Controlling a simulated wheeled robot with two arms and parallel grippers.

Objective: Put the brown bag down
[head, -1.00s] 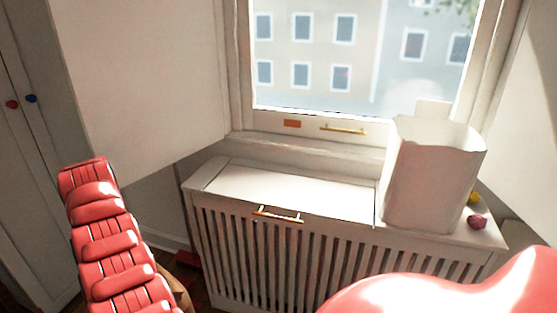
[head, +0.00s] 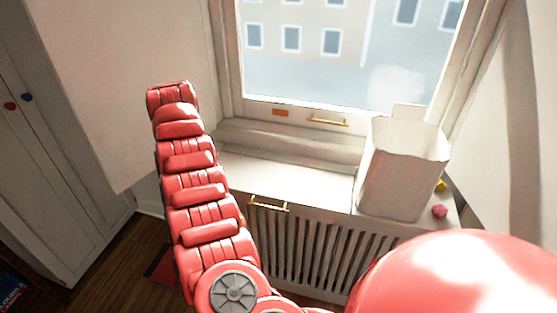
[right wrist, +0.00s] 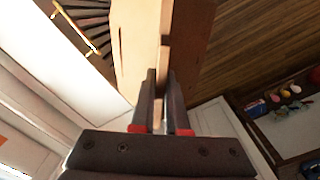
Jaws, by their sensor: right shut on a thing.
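In the right wrist view my right gripper (right wrist: 161,78) is shut on the upper edge of the brown bag (right wrist: 190,45). The bag's tan panels spread to both sides of the fingers, and its lower part is out of sight. It hangs over or in front of dark wooden floor; its height cannot be told. The head view does not show the brown bag. A red segmented arm of mine rises left of centre there, and a red rounded part of me fills the lower right. My left gripper is not seen.
A slatted white radiator cover (head: 300,240) stands under the window. A white open bag (head: 400,175) stands on it, with a pink object (head: 440,211) and a yellow object (head: 441,186) beside it. Wooden floor (head: 120,265) shows at lower left. Small items (right wrist: 285,95) lie at right in the wrist view.

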